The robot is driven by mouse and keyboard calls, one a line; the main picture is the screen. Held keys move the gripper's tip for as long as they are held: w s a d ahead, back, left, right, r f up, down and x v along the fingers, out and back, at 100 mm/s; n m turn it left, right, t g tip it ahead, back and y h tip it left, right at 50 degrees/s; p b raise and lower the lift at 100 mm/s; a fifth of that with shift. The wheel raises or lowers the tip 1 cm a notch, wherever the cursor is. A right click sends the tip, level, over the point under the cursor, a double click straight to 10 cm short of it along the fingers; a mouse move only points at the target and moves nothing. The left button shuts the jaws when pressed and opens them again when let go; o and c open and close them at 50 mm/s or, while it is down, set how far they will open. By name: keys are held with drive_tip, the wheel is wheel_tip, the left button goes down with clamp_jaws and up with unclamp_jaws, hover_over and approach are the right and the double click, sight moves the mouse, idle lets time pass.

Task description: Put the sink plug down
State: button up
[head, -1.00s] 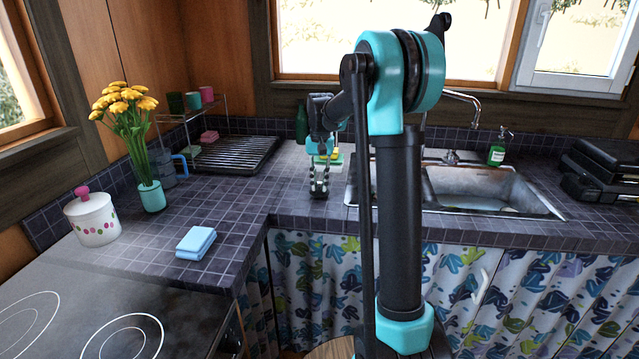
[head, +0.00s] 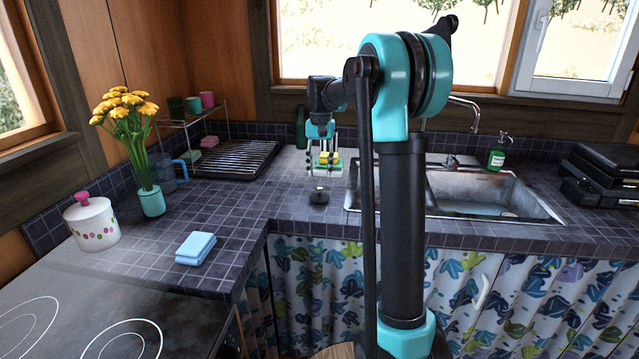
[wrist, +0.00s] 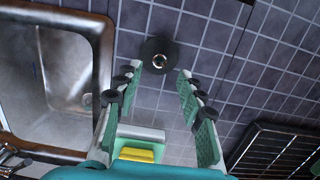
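The sink plug (head: 319,197) is a small black disc with a metal ring on top. It lies on the tiled counter, left of the sink basin. In the wrist view the plug (wrist: 159,60) lies just beyond my fingertips, apart from them. My gripper (head: 323,170) is above and slightly behind the plug in the head view. In the wrist view my gripper (wrist: 160,74) has its two fingers spread wide with nothing between them.
The metal sink (head: 480,195) is to the right of the plug. A dish rack (head: 232,158) stands at the left. A blue cloth (head: 195,248) lies front left. Counter around the plug is clear.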

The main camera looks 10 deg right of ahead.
wheel_tip(320, 180, up, 5)
drive_tip(key=s+d+f+n+t, duration=0.1)
drive_tip(key=s+d+f+t, duration=0.1)
drive_tip(key=s+f, duration=1)
drive_tip(key=s+d+f+n+t, duration=0.2)
drive_tip(key=s+f, duration=1)
drive_tip(key=s, duration=0.7)
drive_tip(key=shift+n+t, duration=0.3)
drive_tip(key=shift+t, duration=0.4)
